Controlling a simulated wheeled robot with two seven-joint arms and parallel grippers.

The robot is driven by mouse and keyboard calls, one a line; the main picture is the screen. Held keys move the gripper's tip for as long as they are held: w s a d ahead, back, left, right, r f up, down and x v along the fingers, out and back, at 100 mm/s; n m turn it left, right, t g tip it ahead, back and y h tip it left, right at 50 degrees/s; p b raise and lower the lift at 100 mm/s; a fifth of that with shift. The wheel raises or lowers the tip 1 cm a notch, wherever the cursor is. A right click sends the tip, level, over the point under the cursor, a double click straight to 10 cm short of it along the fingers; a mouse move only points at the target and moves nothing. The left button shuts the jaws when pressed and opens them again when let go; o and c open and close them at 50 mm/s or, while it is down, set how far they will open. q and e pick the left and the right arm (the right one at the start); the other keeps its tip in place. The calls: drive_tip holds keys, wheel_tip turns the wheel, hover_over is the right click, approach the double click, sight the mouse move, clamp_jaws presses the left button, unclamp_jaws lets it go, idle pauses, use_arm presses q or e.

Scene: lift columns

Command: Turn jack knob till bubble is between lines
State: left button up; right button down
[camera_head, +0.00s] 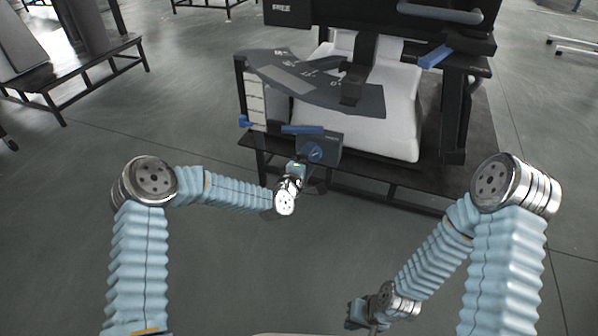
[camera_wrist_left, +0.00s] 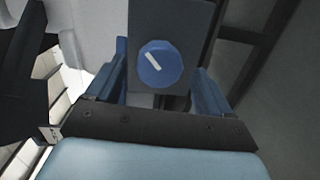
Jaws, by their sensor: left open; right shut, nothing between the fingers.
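The jack knob (camera_head: 316,153) is blue and round, on the front of a dark box low on the machine. In the left wrist view the knob (camera_wrist_left: 160,63) carries a slanted white mark. My left gripper (camera_head: 307,167) is open in front of it. In the wrist view its two blue fingers lie left and right of the knob, with visible gaps; I cannot tell their depth against it. My right gripper (camera_head: 358,313) is shut and empty, low and far from the machine. I cannot make out a bubble or its lines in either view.
A dark curved plate with white scale marks (camera_head: 320,80) lies over a white padded block (camera_head: 400,115) on the black machine frame. A blue lever (camera_head: 436,56) sticks out at the upper right. A black rack (camera_head: 75,75) stands at left. Grey floor is clear between my arms.

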use_arm(q)
drive_tip(key=p+v, duration=0.1)
drive_tip(key=v, duration=1.1)
drive_tip(key=s+f+m+g, duration=0.4)
drive_tip(key=s+f+g, duration=0.15)
drive_tip(key=f, duration=0.35)
drive_tip(key=s+a+f+m+g+y, duration=0.1)
drive_tip(key=s+a+f+m+g, duration=0.2)
drive_tip(key=s, duration=0.5)
drive_tip(key=s+a+f+m+g+y, duration=0.1)
drive_tip(key=s+a+f+m+g, duration=0.1)
drive_tip(key=s+f+g, duration=0.4)
drive_tip(key=s+a+f+m+g, duration=0.1)
drive_tip(key=s+a+f+m, duration=0.15)
drive_tip(key=s, duration=0.65)
wheel_tip(320, 180, up, 14)
drive_tip(key=d+p, duration=0.1)
drive_tip(key=p, duration=1.4)
drive_tip(key=shift+w, duration=0.1)
